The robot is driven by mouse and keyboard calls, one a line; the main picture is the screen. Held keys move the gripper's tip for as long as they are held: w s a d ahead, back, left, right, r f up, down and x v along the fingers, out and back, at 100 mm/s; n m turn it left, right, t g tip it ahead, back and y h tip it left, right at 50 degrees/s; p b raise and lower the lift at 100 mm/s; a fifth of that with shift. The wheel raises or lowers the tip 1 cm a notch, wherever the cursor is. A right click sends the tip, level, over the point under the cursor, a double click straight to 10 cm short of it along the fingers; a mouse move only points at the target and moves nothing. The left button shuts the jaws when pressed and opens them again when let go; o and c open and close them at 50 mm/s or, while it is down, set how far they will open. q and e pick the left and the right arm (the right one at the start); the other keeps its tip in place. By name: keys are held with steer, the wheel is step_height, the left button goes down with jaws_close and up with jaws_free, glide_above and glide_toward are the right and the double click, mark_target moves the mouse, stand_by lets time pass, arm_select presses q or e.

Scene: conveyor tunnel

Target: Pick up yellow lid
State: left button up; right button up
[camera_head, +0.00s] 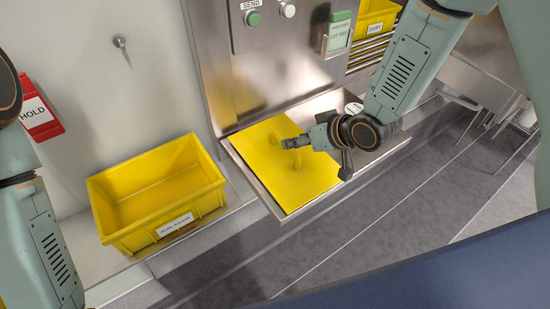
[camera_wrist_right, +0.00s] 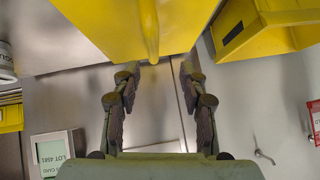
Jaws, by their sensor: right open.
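The yellow lid (camera_head: 310,180) is a flat square plate with a raised handle. It lies on a metal tray (camera_head: 270,206) in the head view. In the right wrist view the lid (camera_wrist_right: 105,22) fills the top, with its handle (camera_wrist_right: 150,30) as a narrow ridge pointing at me. My right gripper (camera_head: 292,143) is over the lid, close to the handle. Its two fingers (camera_wrist_right: 160,78) are apart, and the handle's end lies just beyond and between their tips. Contact cannot be told. My left arm shows at the left edge, but its gripper is out of view.
An open, empty yellow bin (camera_head: 160,205) with a label stands left of the tray. A metal panel (camera_head: 275,60) with a green SEND button (camera_head: 253,19) rises behind it. A red HOLD sign (camera_head: 40,118) is at left. Another yellow bin (camera_head: 374,20) stands at the top.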

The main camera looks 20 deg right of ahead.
mark_target(285, 151)
steer(key=shift+a, duration=0.25)
steer(key=shift+w+f, duration=0.15)
steer(key=shift+w+d+f, duration=0.15)
steer(key=shift+w+f, duration=0.25)
steer(key=shift+f, duration=0.1)
steer(key=shift+w+d+f, duration=0.15)
steer(key=shift+w+f, duration=0.2)
steer(key=shift+f, duration=0.15)
steer(key=x, duration=0.4)
steer(key=shift+w+a+p, duration=0.15)
steer(key=shift+a+p, duration=0.15)
steer(key=shift+p, duration=0.05)
steer(key=shift+w+f, duration=0.2)
steer(key=shift+f, duration=0.1)
steer(key=shift+w+d+f, duration=0.15)
steer(key=shift+d, duration=0.1)
steer(key=shift+c, duration=0.3)
steer(key=shift+a, duration=0.35)
steer(key=c, duration=0.6)
steer(key=shift+d, duration=0.25)
jaws_close()
steer(key=shift+a, duration=0.2)
